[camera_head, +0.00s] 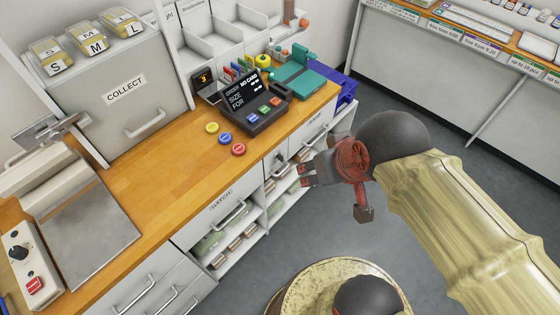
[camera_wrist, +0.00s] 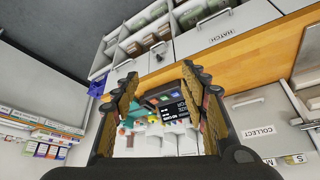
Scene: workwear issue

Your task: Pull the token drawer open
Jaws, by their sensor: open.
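No drawer front carries a legible token label, so I cannot tell for certain which is the token drawer. A narrow white front (camera_head: 277,157) lies right of the HATCH front (camera_head: 208,217) under the wooden counter, with another pale front (camera_head: 316,127) further right. All look shut. In the wrist view the narrow front (camera_wrist: 160,58) is beyond the fingertips, beside HATCH. My gripper (camera_head: 304,175) is open and empty, out from the cabinet face, pointing towards it, and it covers part of the shelves. In the wrist view its two fingers (camera_wrist: 162,88) stand wide apart.
On the counter (camera_head: 165,195) are yellow, blue and red discs (camera_head: 225,138), a dark display terminal (camera_head: 255,105) and a teal device (camera_head: 295,75). Open shelves (camera_head: 240,250) hold stock under HATCH. A blue crate (camera_head: 347,92) stands at the counter's end.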

